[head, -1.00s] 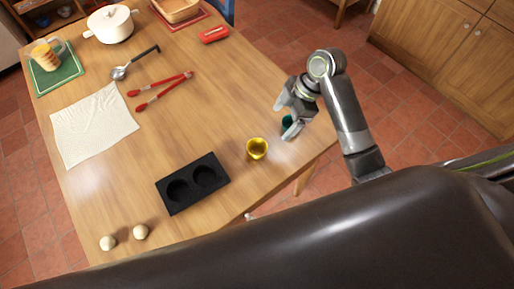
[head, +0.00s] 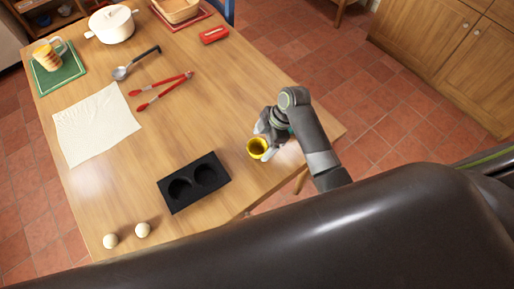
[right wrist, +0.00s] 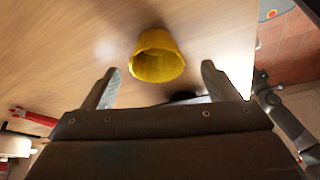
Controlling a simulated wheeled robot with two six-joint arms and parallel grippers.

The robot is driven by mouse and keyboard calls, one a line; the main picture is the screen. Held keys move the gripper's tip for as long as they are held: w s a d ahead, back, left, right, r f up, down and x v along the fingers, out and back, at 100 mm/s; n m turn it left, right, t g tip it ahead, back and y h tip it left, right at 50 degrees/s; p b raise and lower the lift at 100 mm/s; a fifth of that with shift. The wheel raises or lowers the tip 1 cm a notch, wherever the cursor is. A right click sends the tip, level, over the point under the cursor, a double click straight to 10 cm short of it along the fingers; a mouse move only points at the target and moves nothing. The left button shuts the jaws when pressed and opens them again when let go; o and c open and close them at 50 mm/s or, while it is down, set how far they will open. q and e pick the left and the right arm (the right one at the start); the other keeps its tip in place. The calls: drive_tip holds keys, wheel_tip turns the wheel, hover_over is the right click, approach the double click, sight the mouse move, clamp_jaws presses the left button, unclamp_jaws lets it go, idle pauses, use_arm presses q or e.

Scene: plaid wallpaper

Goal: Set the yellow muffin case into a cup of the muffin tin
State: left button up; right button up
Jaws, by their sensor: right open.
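The yellow muffin case (head: 257,148) stands upright on the table, right of the black muffin tin (head: 165,196). The tin has two round cups, both empty. My right gripper (head: 266,142) is open, low over the table at the right side of the case. In the right wrist view the case (right wrist: 158,66) shows between and just beyond the two spread fingertips (right wrist: 160,72), with a gap on either side. The fingers do not appear to touch it.
Two pale balls (head: 126,236) lie near the front left edge. A white cloth (head: 95,125), red tongs (head: 165,90), a ladle (head: 135,63), a white pot (head: 111,24) and a mug on a green mat (head: 62,83) lie farther back. The table between case and tin is clear.

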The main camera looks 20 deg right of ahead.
sight(253, 153)
drive_tip(key=shift+p+x, duration=0.3)
drive_tip(key=shift+x, duration=1.9)
drive_tip(key=shift+w, duration=0.15)
drive_tip(key=c, duration=1)
